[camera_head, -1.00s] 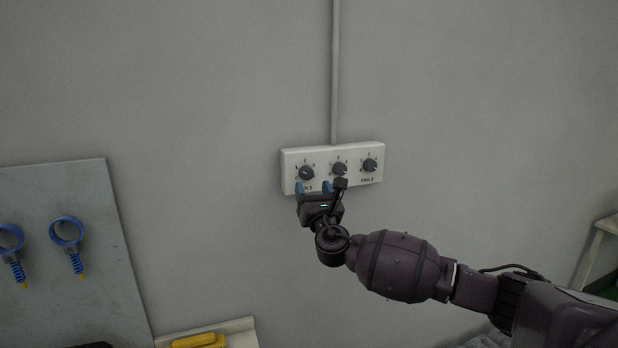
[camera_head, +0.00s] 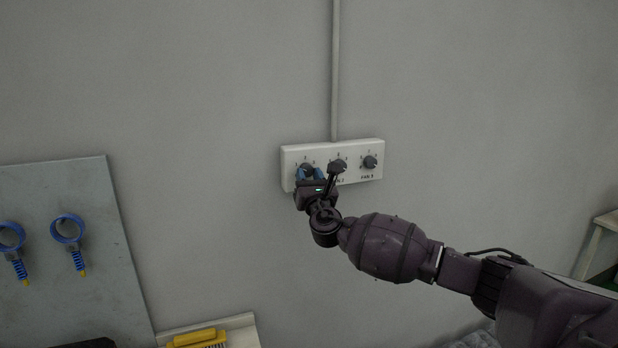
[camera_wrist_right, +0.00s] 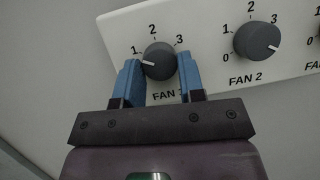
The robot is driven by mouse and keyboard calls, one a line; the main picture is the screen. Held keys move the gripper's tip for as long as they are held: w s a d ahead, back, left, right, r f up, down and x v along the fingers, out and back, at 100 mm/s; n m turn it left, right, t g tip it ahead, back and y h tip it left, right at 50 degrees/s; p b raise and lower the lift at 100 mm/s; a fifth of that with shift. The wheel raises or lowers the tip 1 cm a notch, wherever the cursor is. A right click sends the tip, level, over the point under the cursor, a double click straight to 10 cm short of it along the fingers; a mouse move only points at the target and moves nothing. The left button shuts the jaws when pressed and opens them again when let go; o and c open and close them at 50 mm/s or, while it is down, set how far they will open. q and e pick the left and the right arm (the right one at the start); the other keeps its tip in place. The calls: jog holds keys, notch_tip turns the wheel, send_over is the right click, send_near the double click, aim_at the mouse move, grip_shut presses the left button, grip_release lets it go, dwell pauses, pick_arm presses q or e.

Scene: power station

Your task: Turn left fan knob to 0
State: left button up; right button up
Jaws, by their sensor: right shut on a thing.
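The left fan knob, marked FAN 1, is a round dark grey knob (camera_wrist_right: 159,64) at the left end of the white control panel (camera_head: 290,157). In the right wrist view its white pointer mark faces left, just below the 1. The 0 label is hidden behind a finger. My right gripper (camera_head: 309,175) is at this knob, its blue fingers on either side; it also shows in the right wrist view (camera_wrist_right: 158,72). It is shut on the knob. My left gripper is not in view.
The third knob (camera_head: 370,162) is farther right. A conduit (camera_head: 335,70) rises above the panel. A grey board with blue ring tools (camera_head: 67,230) is at left; a yellow object (camera_head: 200,338) lies below.

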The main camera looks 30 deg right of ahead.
jog(key=shift+n, duration=0.4)
jog(key=n+y, duration=0.1)
jog(key=n, duration=0.1)
jog(key=n+y, duration=0.2)
jog(key=n, duration=0.1)
jog(key=n+t+y, duration=0.1)
jog(key=n, duration=0.2)
jog(key=shift+d+r, duration=0.1)
jog(key=shift+d, duration=0.2)
jog(key=n+y, duration=0.2)
jog(key=n, duration=0.2)
jog(key=n+g+y+p, duration=0.1)
jog(key=n+y, duration=0.1)
jog(key=n, duration=0.2)
jog(key=shift+s+d+r+y, duration=0.1)
jog(key=shift+d+r+y, duration=0.05)
jog(key=shift+y, duration=0.15)
jog(key=shift+n, duration=0.3)
jog(key=o, duration=0.9)
